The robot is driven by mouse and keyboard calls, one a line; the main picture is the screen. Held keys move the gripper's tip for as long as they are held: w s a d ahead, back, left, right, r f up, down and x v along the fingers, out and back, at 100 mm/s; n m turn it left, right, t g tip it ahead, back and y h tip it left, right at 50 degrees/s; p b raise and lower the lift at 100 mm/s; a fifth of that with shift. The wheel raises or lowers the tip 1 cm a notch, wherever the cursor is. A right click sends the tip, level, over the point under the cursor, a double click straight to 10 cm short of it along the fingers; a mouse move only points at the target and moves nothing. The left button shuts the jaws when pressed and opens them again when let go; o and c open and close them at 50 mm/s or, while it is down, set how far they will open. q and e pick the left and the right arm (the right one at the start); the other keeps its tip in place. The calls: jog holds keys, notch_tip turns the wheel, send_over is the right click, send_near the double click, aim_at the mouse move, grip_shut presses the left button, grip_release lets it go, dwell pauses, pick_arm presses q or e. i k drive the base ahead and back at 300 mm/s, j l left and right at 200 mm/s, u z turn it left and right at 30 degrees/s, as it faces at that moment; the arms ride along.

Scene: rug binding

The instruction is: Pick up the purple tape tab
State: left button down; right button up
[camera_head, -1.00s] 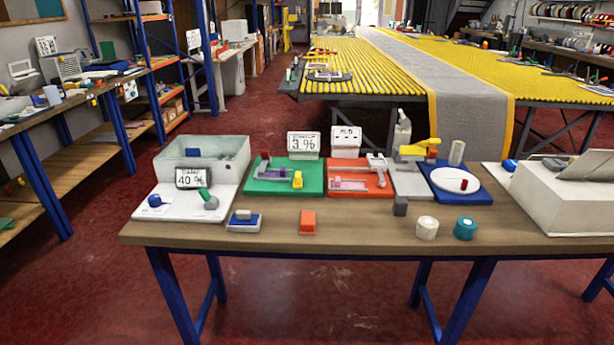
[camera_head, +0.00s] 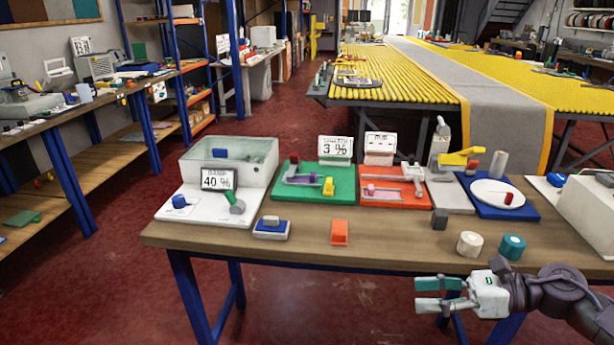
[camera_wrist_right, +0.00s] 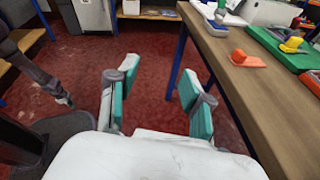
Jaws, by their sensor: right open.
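A pale purple strip (camera_head: 384,192) also lies on the orange board (camera_head: 395,201). I cannot tell which one is the tape tab. My right gripper (camera_head: 424,294) is open and empty, in front of the table's front edge and well short of both purple pieces. Its teal-padded fingers (camera_wrist_right: 150,88) stand apart in the right wrist view, with only floor between them. I do not see my left gripper.
On the table (camera_head: 380,250) are a clear-walled bin (camera_head: 228,160), a green board (camera_head: 310,192), a blue board with a white dish (camera_head: 505,197), an orange block (camera_head: 339,232), a grey cube (camera_head: 440,219), a cream roll (camera_head: 470,244) and a teal roll (camera_head: 512,246). The front left strip is mostly clear.

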aim_at(312, 179)
jog(key=i, duration=1.85)
